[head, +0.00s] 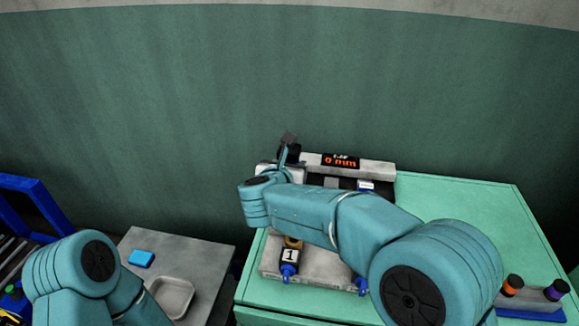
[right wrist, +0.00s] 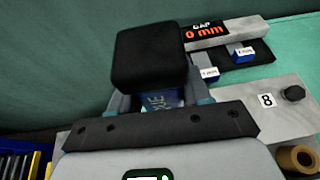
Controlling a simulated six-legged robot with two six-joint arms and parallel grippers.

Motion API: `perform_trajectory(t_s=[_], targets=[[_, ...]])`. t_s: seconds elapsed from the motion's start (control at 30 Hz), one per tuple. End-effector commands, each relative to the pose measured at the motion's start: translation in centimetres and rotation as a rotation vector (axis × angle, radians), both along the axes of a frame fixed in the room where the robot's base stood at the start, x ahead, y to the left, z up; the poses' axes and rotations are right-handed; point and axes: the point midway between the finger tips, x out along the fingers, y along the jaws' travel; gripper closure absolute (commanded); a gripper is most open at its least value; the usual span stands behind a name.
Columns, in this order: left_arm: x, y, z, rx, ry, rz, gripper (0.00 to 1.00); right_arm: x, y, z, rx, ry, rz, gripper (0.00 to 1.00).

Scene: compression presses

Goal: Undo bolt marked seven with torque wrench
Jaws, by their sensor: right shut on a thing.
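In the right wrist view my right gripper (right wrist: 160,100) is shut on a tool with a thick black block end and a blue lettered part, which looks like the torque wrench (right wrist: 150,58). In the head view the right gripper (head: 285,157) is small and partly hidden by my arm, above the back left of the press. No label seven is visible; the bolt under the tool and gripper is hidden. A dark bolt (right wrist: 293,93) sits beside a label 8 (right wrist: 267,100) on the press plate. My left arm shows at lower left, but its gripper is out of view.
The grey press (head: 262,268) stands on a green cabinet (head: 470,200), with a "0 mm" gap display (head: 341,161) at its back. A label 1 (head: 289,256) is near the front. A grey side table (head: 190,250) carries a blue block (head: 141,259). Orange- and purple-topped items (head: 513,284) stand at right.

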Motion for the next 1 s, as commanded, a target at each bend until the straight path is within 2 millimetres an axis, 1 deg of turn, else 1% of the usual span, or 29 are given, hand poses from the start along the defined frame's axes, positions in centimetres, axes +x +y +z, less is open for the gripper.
perform_trajectory(t_s=[0.03, 1.0], targets=[[0.0, 0.0, -0.14, 0.0, 0.0, 0.0, 0.57, -0.11, 0.03, -0.61, -0.001, 0.012, 0.001, 1.0], [0.0, 0.0, -0.83, 0.0, 0.0, 0.0, 0.57, -0.12, 0.05, -0.42, -0.002, 0.012, 0.001, 1.0]])
